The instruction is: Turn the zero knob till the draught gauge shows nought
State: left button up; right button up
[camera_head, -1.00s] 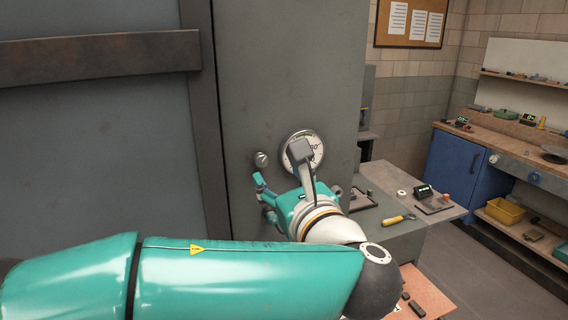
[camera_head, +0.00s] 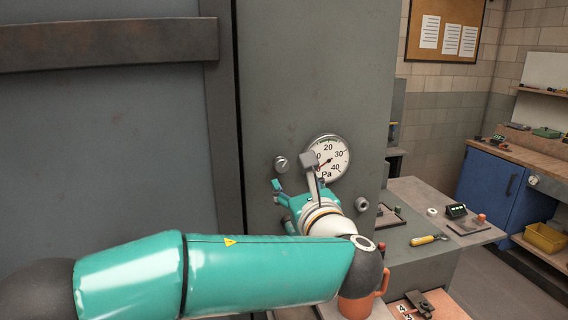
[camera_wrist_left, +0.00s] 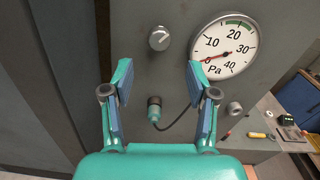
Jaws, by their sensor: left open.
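The draught gauge (camera_head: 340,157) is a round white dial on a grey panel; it also shows in the left wrist view (camera_wrist_left: 218,40). Its red needle points to the lower left, at the low end of the scale below 10; the exact reading is unclear. A silver knob (camera_head: 281,164) with a pale index line sits left of the dial, also in the left wrist view (camera_wrist_left: 159,38). My left gripper (camera_wrist_left: 160,72) is open and empty, below that knob and apart from it. My right gripper is out of view.
A teal plug with a black cable (camera_wrist_left: 154,103) is on the panel between my fingers in the wrist view. A smaller grey fitting (camera_head: 361,204) sits below right of the dial. A grey bench (camera_head: 405,251) with a yellow-handled tool (camera_head: 430,239) is to the right.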

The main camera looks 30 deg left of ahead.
aim_at(283, 167)
pick_arm(q)
jog(key=p+x, duration=0.2)
jog(key=x, duration=0.7)
grip_shut()
jog(key=shift+f+n+b, duration=0.15)
jog(key=shift+n+b, duration=0.45)
jog(key=shift+b, duration=0.25)
jog(key=n+b, duration=0.3)
jog(key=b, duration=0.1)
jog(key=shift+f+b, duration=0.1)
jog(key=shift+b, duration=0.25)
jog(key=shift+n+b, duration=1.3)
jog(key=shift+n, duration=0.2)
